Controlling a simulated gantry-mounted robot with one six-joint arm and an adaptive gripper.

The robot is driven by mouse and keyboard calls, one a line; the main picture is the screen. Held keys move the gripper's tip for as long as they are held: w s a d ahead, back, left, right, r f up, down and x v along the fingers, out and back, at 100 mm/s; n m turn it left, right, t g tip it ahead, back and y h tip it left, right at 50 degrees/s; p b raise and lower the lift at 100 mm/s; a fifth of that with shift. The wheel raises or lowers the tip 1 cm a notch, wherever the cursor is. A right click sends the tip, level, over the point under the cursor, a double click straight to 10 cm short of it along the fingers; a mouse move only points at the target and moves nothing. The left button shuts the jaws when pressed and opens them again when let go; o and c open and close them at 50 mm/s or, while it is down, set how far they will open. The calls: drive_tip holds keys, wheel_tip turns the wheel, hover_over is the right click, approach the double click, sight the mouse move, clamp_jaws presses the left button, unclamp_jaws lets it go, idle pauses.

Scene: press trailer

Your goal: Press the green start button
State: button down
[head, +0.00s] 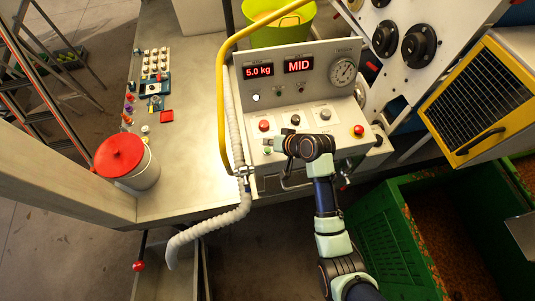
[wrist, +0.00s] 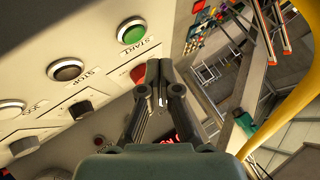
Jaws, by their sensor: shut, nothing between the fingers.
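The green start button (wrist: 131,31) shows in the wrist view on the pale control panel, with a light ring and the label START below it. In the head view a small green spot (head: 267,150) lies at the panel's lower left, close to my gripper (head: 278,146). My gripper also shows in the wrist view (wrist: 160,78), with its fingers together and empty. There the fingertips appear below and to the right of the green button and apart from it. Whether the fingertips touch the panel cannot be told.
A dark STOP button (wrist: 66,69) and a red button (wrist: 138,75) are near the green one. A yellow curved tube (head: 222,100) and a ribbed hose (head: 235,130) run along the panel's left side. A white bucket with a red lid (head: 120,154) stands on the bench.

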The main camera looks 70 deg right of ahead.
sight(269, 151)
drive_tip(key=shift+f, duration=0.95)
drive_tip(key=shift+b, duration=0.3)
idle(0.3)
drive_tip(key=shift+f, duration=0.45)
drive_tip(key=shift+f, duration=0.4)
idle(0.4)
drive_tip(key=shift+r, duration=0.15)
drive_tip(key=shift+r+p, duration=0.7)
wheel_tip(269, 151, up, 5)
drive_tip(key=p, duration=0.5)
drive_tip(key=shift+r, duration=0.1)
